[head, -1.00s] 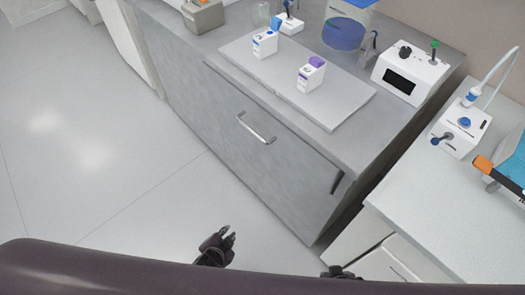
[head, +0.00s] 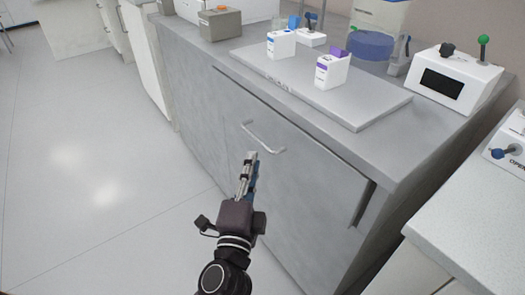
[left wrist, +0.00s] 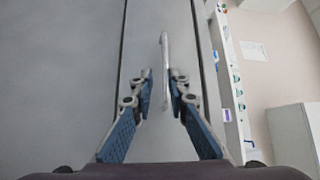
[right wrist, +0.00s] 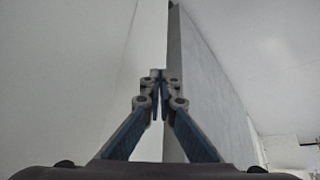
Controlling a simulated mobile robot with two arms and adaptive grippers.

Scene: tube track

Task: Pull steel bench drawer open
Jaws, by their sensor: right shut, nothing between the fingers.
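The steel bench drawer (head: 310,165) is a wide grey front panel below the worktop, and it looks shut. Its silver bar handle (head: 265,148) is at the upper left of the panel. My left gripper (head: 251,157) is just below the handle in the head view. In the left wrist view its open fingers (left wrist: 161,78) stand either side of the line of the handle (left wrist: 164,50), with a gap between them; I cannot tell whether they touch it. My right gripper (right wrist: 158,74) is shut and empty, beside a grey panel edge, seen only in the right wrist view.
On the bench top, a grey board (head: 365,110) carries two small white boxes. A white device (head: 450,78) with a dark screen stands at the right end. A white counter (head: 470,215) is at the right. The floor (head: 90,190) at the left is clear.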

